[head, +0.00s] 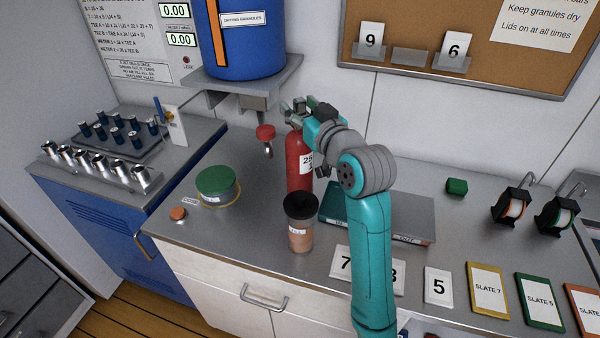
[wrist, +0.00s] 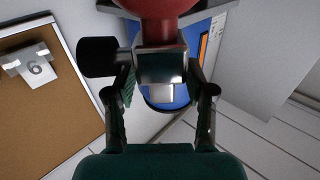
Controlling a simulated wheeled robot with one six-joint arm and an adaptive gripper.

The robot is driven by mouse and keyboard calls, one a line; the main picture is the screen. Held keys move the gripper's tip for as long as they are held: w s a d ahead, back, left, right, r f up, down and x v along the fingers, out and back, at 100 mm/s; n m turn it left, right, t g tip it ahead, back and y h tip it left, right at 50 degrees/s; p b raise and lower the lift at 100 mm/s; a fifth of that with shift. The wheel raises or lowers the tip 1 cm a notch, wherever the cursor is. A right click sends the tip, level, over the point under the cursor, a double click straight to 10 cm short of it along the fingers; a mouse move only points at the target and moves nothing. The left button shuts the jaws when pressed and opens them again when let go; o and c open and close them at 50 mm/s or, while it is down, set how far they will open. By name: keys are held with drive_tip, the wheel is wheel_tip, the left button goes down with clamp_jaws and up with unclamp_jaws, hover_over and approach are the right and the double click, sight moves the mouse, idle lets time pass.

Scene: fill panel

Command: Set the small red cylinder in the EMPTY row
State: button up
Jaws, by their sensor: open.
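A red cylinder (head: 298,165) with a white label that begins "25" stands upright on the grey counter, behind a dark-lidded cup. My gripper (head: 300,108) is at its top, with the fingers open. In the wrist view, the red cylinder (wrist: 165,8) shows at the top edge. Its grey metal valve block (wrist: 160,66) with a black knob lies between the fingers of my gripper (wrist: 163,95); I cannot tell whether they touch it. No row marked EMPTY is readable in either view.
The cup (head: 300,228) stands close in front of the cylinder, a green-lidded tub (head: 217,186) to the left. A blue hopper (head: 240,45) on a bracket hangs above. A scale (head: 415,212), number cards and slates lie right. A blue cabinet (head: 90,215) with metal sockets stands left.

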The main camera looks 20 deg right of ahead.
clamp_jaws()
drive_tip(key=shift+r, duration=0.2)
